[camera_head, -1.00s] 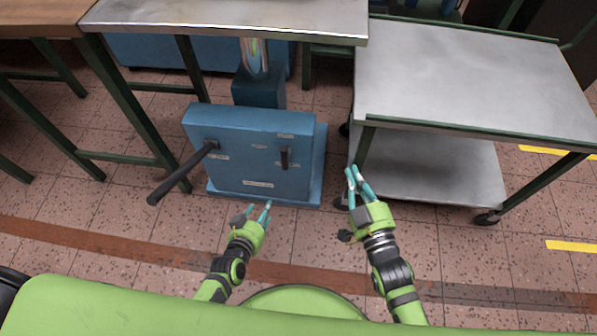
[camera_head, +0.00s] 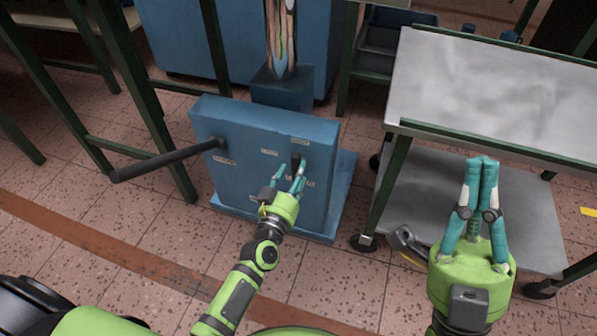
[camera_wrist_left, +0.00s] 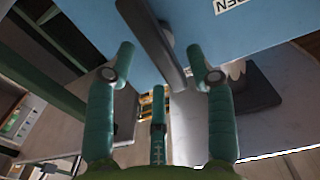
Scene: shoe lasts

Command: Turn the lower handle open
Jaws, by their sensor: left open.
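The blue box (camera_head: 240,155) stands on the floor, its labelled front facing me. A long dark lever (camera_head: 165,160) sticks out from its left part. A short dark handle (camera_head: 299,160) on its right part is mostly hidden behind my left gripper (camera_head: 290,169). That gripper is open at the box's front. In the left wrist view, a dark grey bar (camera_wrist_left: 156,45) runs between the open fingers (camera_wrist_left: 163,65); I cannot tell whether they touch it. A partly cut-off label (camera_wrist_left: 232,4) shows beside it. My right gripper (camera_head: 481,162) is shut and empty, in front of the cart.
A metal cart (camera_head: 490,95) with a lower shelf stands to the right of the box. Green table legs (camera_head: 150,110) stand at the left. A blue column (camera_head: 283,88) rises behind the box. The tiled floor (camera_head: 150,215) at front left is clear.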

